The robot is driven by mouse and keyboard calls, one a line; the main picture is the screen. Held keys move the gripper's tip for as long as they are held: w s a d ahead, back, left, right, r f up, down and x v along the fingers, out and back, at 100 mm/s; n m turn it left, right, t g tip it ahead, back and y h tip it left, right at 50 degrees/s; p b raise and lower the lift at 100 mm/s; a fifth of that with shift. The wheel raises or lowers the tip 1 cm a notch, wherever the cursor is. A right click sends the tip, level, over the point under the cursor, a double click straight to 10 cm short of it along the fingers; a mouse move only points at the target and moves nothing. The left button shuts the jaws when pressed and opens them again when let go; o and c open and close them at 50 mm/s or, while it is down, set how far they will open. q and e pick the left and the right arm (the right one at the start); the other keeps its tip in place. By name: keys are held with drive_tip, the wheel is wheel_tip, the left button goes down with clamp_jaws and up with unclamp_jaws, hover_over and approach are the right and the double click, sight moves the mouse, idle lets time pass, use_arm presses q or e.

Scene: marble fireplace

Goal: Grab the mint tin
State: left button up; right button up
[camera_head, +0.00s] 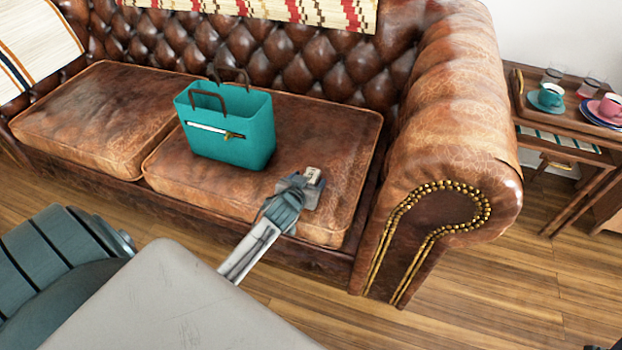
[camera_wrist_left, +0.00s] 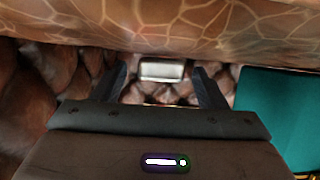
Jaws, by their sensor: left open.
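The mint tin (camera_head: 313,174) is a small pale box on the right sofa cushion, near the armrest. In the left wrist view the tin (camera_wrist_left: 162,70) shows as a silvery rectangle between and beyond the fingers. My left gripper (camera_head: 303,186) is over the cushion, right at the tin in the head view, and partly hides it. In the wrist view the left gripper's (camera_wrist_left: 168,88) fingers are apart, with a gap on both sides of the tin. I see no grip on it. My right gripper is not in view.
A teal handbag (camera_head: 228,125) stands on the cushion left of the gripper. The brown leather sofa's armrest (camera_head: 450,110) rises on the right. A wooden side table (camera_head: 565,142) with cups stands beyond it.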

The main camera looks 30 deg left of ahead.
use_arm(q)
drive_tip(key=shift+w+f, duration=0.1)
drive_tip(key=shift+w, duration=0.15)
drive_tip(key=shift+c, duration=0.5)
drive_tip(key=c, duration=1)
drive_tip(key=shift+o, duration=0.2)
